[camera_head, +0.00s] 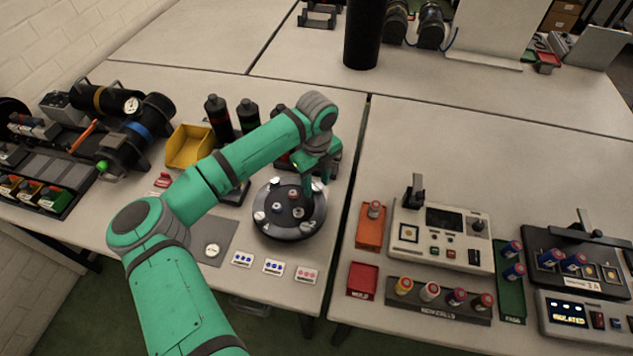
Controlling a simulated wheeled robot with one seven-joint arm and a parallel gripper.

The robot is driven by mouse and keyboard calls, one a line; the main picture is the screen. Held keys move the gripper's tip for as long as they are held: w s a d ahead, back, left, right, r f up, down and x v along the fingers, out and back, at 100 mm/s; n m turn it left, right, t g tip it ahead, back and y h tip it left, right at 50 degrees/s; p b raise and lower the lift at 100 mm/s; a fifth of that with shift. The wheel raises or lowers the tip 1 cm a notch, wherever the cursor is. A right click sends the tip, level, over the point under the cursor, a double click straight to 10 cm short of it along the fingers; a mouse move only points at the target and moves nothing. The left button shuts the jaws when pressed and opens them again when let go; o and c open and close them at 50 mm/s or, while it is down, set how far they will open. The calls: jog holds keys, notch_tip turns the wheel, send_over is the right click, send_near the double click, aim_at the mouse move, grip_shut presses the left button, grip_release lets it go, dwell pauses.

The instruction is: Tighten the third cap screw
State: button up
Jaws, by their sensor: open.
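A round dark cap (283,232) stands on the table in the middle of the view. Several light screw heads sit around its rim, such as one at the front left (260,215) and one at the front right (307,227). Smaller grey fittings stand nearer its centre. Which screw is the third I cannot tell. My green gripper (317,188) points down over the back right edge of the cap. It is open, with nothing seen between its fingers. It hides part of the cap's right rim, and contact cannot be made out.
A yellow bin (190,146) and dark bottles (218,118) stand behind my arm. An orange tray (370,228) and a tester (443,237) stand to the right.

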grip_shut()
